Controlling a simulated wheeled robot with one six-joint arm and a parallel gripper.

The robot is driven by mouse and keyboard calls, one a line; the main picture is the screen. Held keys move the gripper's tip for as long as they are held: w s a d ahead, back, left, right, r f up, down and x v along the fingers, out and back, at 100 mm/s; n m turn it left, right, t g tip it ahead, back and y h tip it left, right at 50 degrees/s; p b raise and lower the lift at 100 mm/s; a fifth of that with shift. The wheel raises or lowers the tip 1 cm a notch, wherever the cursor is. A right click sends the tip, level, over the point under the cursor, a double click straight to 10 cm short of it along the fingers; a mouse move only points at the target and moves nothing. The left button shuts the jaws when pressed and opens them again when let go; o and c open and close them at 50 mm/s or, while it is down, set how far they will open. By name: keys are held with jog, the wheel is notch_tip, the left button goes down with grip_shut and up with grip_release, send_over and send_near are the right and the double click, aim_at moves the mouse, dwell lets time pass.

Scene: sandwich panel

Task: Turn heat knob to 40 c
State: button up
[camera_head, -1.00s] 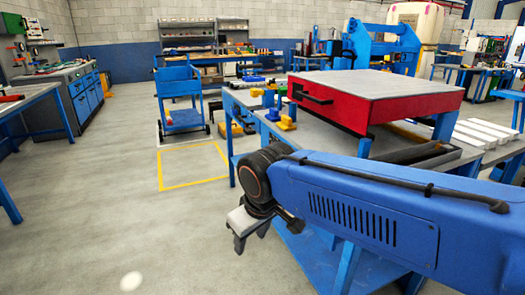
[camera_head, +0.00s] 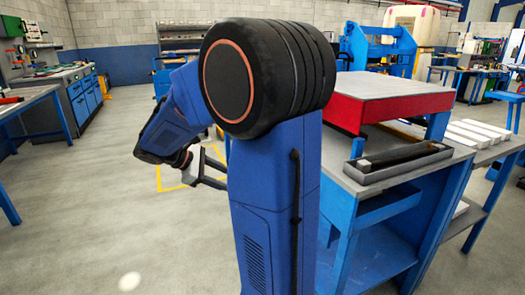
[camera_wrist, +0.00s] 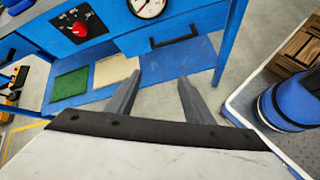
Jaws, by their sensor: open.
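In the wrist view a red heat knob (camera_wrist: 80,29) sits on a dark dial plate on the blue panel front, at the upper left. A round white gauge (camera_wrist: 147,7) is to its right at the top edge. My gripper (camera_wrist: 152,88) is open and empty, below and to the right of the knob and apart from it. The knob's exact setting is too small to read. In the head view my gripper (camera_head: 213,165) shows past my arm, left of the workbench. The knob is not visible there.
A green sheet (camera_wrist: 70,83) and a cream sheet (camera_wrist: 116,69) lie on the blue shelf below the panel. A dark drawer handle (camera_wrist: 174,36) is under the gauge. A red press-like box (camera_head: 390,108) stands on the workbench. The floor at left is open.

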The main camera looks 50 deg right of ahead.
jog(key=w+d+f+n+g+h, duration=0.2)
jog(key=w+d+n+g+h, duration=0.4)
jog(key=w+d, duration=0.8)
jog(key=s+d+t, duration=0.1)
jog(key=s+d, duration=0.3)
jog(key=d, duration=0.3)
jog(key=s+d+m, duration=0.1)
jog(key=s+d, duration=0.2)
jog(key=d, duration=0.4)
jog(key=shift+s+d+t+h, duration=0.2)
jog(key=shift+s+t+h, duration=0.15)
jog(key=shift+t+h, duration=0.05)
jog(key=shift+r, duration=0.1)
jog(key=c, duration=1)
